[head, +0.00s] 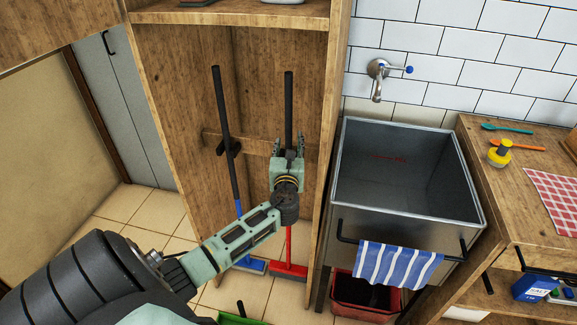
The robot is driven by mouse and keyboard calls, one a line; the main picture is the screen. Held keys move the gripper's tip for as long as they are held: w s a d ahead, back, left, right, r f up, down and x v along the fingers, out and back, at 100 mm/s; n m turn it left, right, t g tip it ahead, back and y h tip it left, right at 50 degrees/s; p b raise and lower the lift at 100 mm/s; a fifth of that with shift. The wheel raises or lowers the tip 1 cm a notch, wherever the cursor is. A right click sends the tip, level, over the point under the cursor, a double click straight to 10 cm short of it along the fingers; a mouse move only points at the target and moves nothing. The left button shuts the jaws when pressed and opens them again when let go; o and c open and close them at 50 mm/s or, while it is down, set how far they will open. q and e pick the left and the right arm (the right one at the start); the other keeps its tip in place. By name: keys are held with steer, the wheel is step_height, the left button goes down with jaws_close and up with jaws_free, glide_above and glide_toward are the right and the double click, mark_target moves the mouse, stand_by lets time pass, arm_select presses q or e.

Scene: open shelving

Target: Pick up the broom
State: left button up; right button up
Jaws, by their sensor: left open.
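Two long-handled brooms stand in the open wooden cabinet. The red broom (288,270) has a black upper handle and a red lower shaft, with its head on the tiled floor. The blue broom (221,110) leans to its left, its handle by a dark clip on the wooden rail. My left gripper (289,146) is open, with a finger on each side of the red broom's handle in the picture. The gripper and wrist hide the handle's middle, so I cannot tell whether they touch it. My right gripper is not in view.
The cabinet's side panel (334,130) stands close right of my left gripper. A metal sink (345,200) with a striped towel (395,265) is right of it. A red bin (365,292) is below. A green object (240,318) lies at the bottom edge.

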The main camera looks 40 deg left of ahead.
mark_target(288, 136)
arm_select(q)
steer(key=x, duration=0.6)
steer(key=shift+a, duration=0.25)
jaws_close()
steer(key=shift+r, duration=0.1)
